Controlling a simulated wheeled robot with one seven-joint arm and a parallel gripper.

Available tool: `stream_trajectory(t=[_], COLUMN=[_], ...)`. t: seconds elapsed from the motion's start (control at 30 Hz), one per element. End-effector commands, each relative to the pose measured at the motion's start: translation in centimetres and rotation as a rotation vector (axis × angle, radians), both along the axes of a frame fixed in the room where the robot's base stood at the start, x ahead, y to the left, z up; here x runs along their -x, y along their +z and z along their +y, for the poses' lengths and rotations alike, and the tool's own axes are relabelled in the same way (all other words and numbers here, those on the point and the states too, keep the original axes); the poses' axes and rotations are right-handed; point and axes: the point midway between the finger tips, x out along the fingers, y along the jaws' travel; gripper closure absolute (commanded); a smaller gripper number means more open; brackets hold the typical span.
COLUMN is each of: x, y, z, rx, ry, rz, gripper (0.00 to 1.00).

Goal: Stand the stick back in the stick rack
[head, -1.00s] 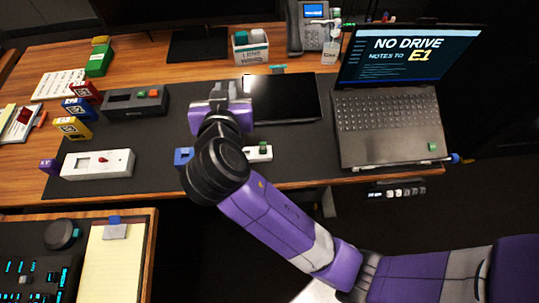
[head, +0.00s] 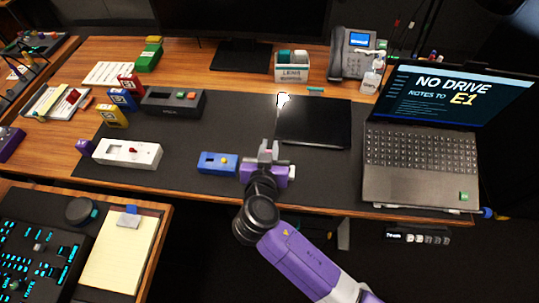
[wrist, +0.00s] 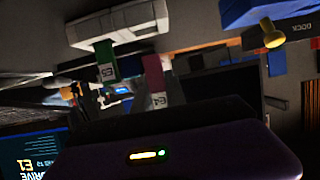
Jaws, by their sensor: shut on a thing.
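My gripper (head: 268,150) is low over the front of the dark mat, right of a blue box (head: 217,162). The wrist view, upside down, shows a magenta stick (wrist: 154,80) marked E4 near the middle, apparently the held one. A green stick (wrist: 104,60) marked E5 stands at a white block (wrist: 120,24), which may be the stick rack; I cannot tell for sure.
A black tablet (head: 312,122) lies behind my gripper. The open laptop (head: 420,165) stands to the right. A white box with a red knob (head: 127,152) and a black box with coloured buttons (head: 173,102) are to the left. The mat's front edge is close.

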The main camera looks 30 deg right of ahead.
Motion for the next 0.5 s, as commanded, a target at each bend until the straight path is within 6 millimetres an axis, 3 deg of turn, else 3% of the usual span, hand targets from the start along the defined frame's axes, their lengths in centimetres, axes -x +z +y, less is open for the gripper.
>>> stream_trajectory(t=[0.3,0.5], x=[0.0,0.0], y=[-3.6,-4.0], z=[0.1,0.0], rx=[0.001,0.0], ry=[0.002,0.001], rz=[0.002,-0.001], gripper=[1.0,1.0])
